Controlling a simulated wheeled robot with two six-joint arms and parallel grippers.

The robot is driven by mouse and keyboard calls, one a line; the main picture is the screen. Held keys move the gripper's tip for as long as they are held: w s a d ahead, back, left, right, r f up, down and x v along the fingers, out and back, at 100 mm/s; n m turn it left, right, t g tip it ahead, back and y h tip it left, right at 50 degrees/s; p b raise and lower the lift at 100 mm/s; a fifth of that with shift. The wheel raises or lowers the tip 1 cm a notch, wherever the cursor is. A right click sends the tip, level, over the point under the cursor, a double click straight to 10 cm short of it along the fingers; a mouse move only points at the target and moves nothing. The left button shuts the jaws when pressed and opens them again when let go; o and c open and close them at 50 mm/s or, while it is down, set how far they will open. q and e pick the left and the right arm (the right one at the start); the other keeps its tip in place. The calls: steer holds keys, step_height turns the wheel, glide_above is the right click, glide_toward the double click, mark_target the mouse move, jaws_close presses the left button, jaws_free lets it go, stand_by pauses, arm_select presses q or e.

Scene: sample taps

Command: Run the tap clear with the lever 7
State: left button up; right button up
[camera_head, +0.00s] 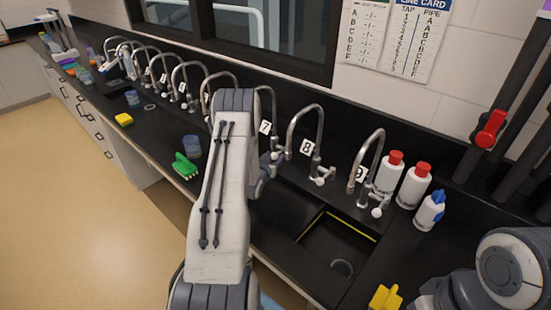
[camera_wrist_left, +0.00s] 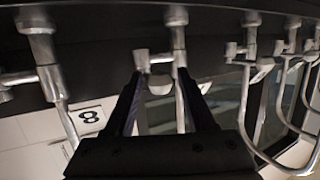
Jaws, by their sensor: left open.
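The tap numbered 7 has a grey curved spout (camera_head: 271,112) in the head view, just right of my left arm. Its number label (camera_head: 265,127) is on the wall strip. My left gripper (camera_wrist_left: 161,75) is open in the left wrist view, which is roughly upside down. Its two dark fingers reach either side of the pale lever (camera_wrist_left: 158,85) of a tap, which seems to be tap 7. Whether they touch it I cannot tell. In the head view the fingers are mostly hidden by my arm. No water stream can be made out. My right gripper is not in view.
Tap 8 (camera_head: 319,109) and tap 9 (camera_head: 373,150) stand to the right; a row of similar taps runs left. The sink (camera_head: 337,246) is below. Red-capped bottles (camera_head: 414,186) stand on the right. A green brush (camera_head: 185,165) and blue beaker (camera_head: 192,147) sit left of my arm.

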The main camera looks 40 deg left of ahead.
arm_select(q)
steer(key=shift+w+d+b, duration=0.15)
steer(key=shift+w+d, duration=0.2)
steer(key=shift+d, duration=0.7)
steer(key=shift+w+d+b, duration=0.1)
steer(key=shift+w+d, duration=0.25)
steer(key=shift+d, duration=0.65)
steer(key=shift+w+d+b, duration=0.15)
steer(key=shift+w+d, duration=0.2)
steer(key=shift+d, duration=0.7)
steer(key=shift+a, duration=0.15)
stand_by(1.2)
steer(key=shift+s+a, duration=0.1)
steer(key=shift+s, duration=0.1)
steer(key=v, duration=0.6)
steer(key=shift+s+r+p, duration=0.15)
steer(key=shift+s+p, duration=0.2)
steer(key=shift+s+d, duration=0.1)
steer(key=shift+d, duration=0.1)
